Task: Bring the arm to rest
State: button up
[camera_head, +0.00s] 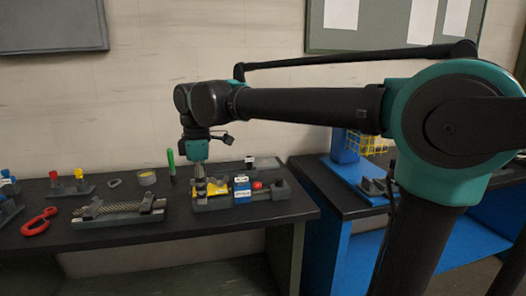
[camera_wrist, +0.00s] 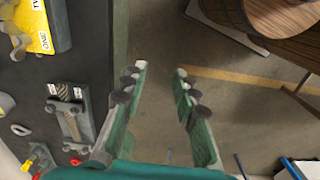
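My gripper (camera_head: 199,168) hangs from my bent arm in the head view, pointing down over the fixture (camera_head: 225,203) with yellow and blue parts on the bench. From this view I cannot tell whether its tips touch anything. In the wrist view my gripper (camera_wrist: 160,70) has its two fingers spread apart, with only floor showing between them. Nothing is held.
The dark bench (camera_head: 115,239) carries a chain on a grey base (camera_head: 118,210), a red-handled tool (camera_head: 39,221), a green upright piece (camera_head: 171,163) and small coloured parts. A blue-framed table (camera_head: 343,196) stands right. The wrist view shows open floor (camera_wrist: 235,110) and a brown rounded object (camera_wrist: 285,18).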

jog(key=w+d+f+m+t, duration=0.2)
jog(key=w+d+f+m, duration=0.2)
jog(key=d+f+m, duration=0.85)
jog(key=s+d+f+m+t, duration=0.1)
jog(key=s+d+f+m, duration=0.2)
jog(key=d+f, duration=0.4)
jog(key=s+d+f+m+t, duration=0.1)
jog(key=s+d+f+m, duration=0.3)
jog(key=d, duration=1.2)
notch_tip(320, 180, down, 4)
jog(key=shift+s+f, duration=0.1)
jog(key=shift+s, duration=0.9)
jog(key=shift+m, duration=0.25)
